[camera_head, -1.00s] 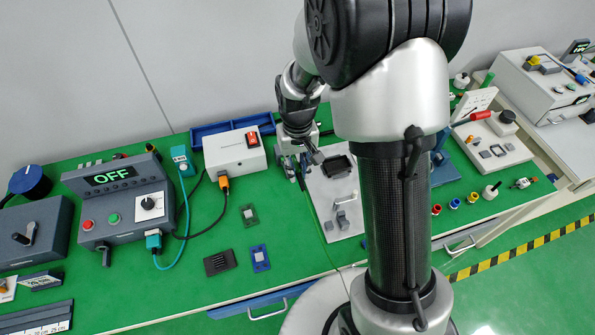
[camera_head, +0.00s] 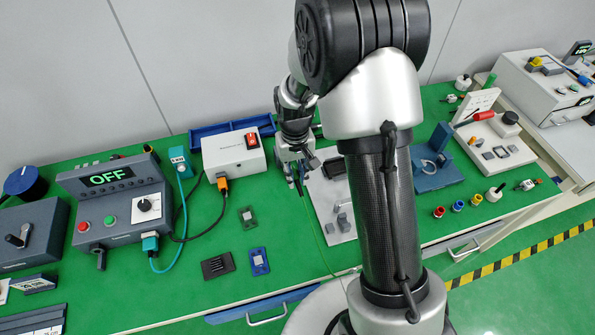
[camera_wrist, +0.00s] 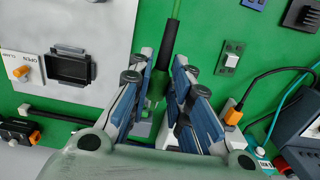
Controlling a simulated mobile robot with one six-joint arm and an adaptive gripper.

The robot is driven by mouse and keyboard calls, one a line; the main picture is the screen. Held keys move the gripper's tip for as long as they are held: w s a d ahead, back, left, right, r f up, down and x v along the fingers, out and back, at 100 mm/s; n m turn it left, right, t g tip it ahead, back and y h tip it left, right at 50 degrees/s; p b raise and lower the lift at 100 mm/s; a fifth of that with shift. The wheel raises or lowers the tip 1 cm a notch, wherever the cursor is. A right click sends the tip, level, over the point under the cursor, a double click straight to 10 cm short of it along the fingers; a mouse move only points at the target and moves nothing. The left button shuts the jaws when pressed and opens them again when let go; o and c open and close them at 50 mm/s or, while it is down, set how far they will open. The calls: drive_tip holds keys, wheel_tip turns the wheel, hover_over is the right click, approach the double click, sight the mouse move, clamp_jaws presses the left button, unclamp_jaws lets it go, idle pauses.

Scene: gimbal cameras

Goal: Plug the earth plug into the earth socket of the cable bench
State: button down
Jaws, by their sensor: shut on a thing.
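My gripper (camera_head: 297,180) points down over the green bench top, in front of the white box and at the left edge of a light grey board. In the wrist view, my gripper (camera_wrist: 170,68) is shut on the earth plug (camera_wrist: 161,84), a green body with a black sleeve. Its green cable (camera_wrist: 175,12) runs up out of that view; in the head view the cable (camera_head: 318,235) trails toward the front edge. The plug's front end is partly hidden between the fingers. I cannot make out the earth socket.
The white box (camera_head: 235,153) has a red switch and an orange connector (camera_head: 222,184). Small green (camera_head: 247,215) and blue (camera_head: 259,261) plates lie left of the board.

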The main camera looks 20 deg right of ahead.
drive_tip(key=shift+g, duration=0.3)
drive_tip(key=w+f+b, duration=0.1)
drive_tip(key=f, duration=0.3)
drive_tip(key=w+f+b, duration=0.1)
drive_tip(key=f, duration=0.2)
drive_tip(key=w+f+b, duration=0.1)
drive_tip(key=f, duration=0.3)
drive_tip(key=shift+d+f+b, duration=0.1)
drive_tip(key=shift+f+b, duration=0.2)
drive_tip(key=shift+f, duration=0.05)
drive_tip(key=shift+w, duration=1.4)
drive_tip(key=shift+w, duration=0.1)
drive_tip(key=shift+w+b, duration=0.5)
drive_tip(key=shift+w, duration=1.1)
drive_tip(key=shift+w, duration=0.2)
drive_tip(key=shift+w, duration=0.35)
drive_tip(key=shift+w, duration=0.15)
drive_tip(key=shift+w, duration=0.35)
drive_tip(key=shift+w, duration=0.2)
